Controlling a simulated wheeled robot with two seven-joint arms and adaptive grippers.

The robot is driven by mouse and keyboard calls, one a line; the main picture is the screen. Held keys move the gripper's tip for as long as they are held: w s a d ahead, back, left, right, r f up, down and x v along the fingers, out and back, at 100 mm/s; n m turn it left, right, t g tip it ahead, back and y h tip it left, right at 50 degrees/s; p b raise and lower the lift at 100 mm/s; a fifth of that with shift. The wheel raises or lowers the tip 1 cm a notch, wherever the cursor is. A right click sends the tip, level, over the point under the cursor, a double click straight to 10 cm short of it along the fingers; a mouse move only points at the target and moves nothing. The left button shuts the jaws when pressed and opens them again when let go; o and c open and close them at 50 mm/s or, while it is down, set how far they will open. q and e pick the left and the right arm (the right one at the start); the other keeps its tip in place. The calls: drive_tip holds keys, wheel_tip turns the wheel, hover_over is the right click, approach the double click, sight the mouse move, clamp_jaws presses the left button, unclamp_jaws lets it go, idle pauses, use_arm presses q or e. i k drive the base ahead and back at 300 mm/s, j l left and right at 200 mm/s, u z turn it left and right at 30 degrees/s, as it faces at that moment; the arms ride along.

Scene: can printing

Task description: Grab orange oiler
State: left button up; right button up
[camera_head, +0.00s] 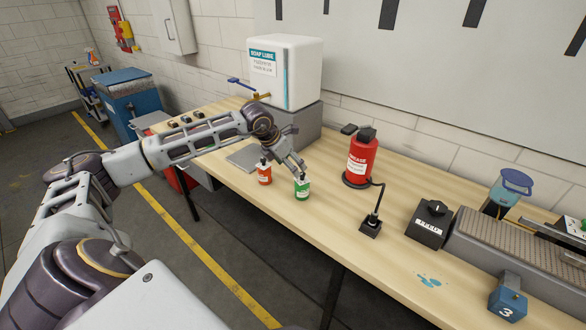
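The orange oiler (264,176) stands upright on the wooden table near its front edge, with a white label and a dark top. A green oiler (302,190) stands just to its right, closer to the camera. My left gripper (284,164) hangs over the two oilers, with its fingers appearing spread and nothing visibly held between them. Its fingertips overlap the tops of the oilers in the picture, so I cannot tell whether they touch. My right gripper is not in view.
The wooden table (330,212) carries a white soap lube tank (300,75) behind the gripper. A red grease can (361,160), a black box (429,225) and a conveyor (520,252) stand to the right.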

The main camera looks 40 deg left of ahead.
sight(265, 173)
drive_tip(key=u, duration=1.4)
